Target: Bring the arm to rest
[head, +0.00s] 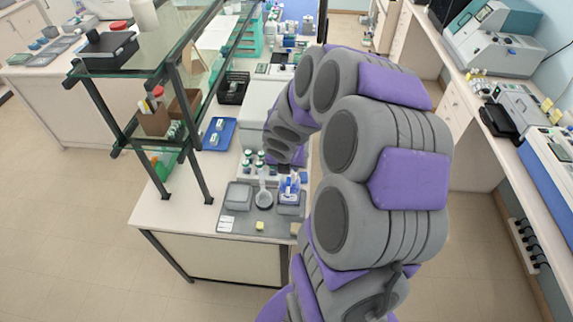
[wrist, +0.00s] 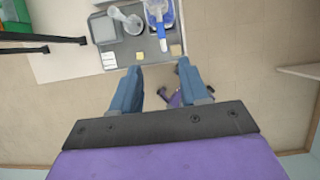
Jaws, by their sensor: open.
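In the head view my purple and grey arm arches up and over on the right side, and I cannot make out the fingers there. The grey tray (wrist: 126,48) on the bench end lies just past the fingertips in the wrist view. It also shows in the head view (head: 240,223).
A glass shelf (head: 150,50) rises on the left. Another counter (head: 480,100) runs along the right. Open floor lies between.

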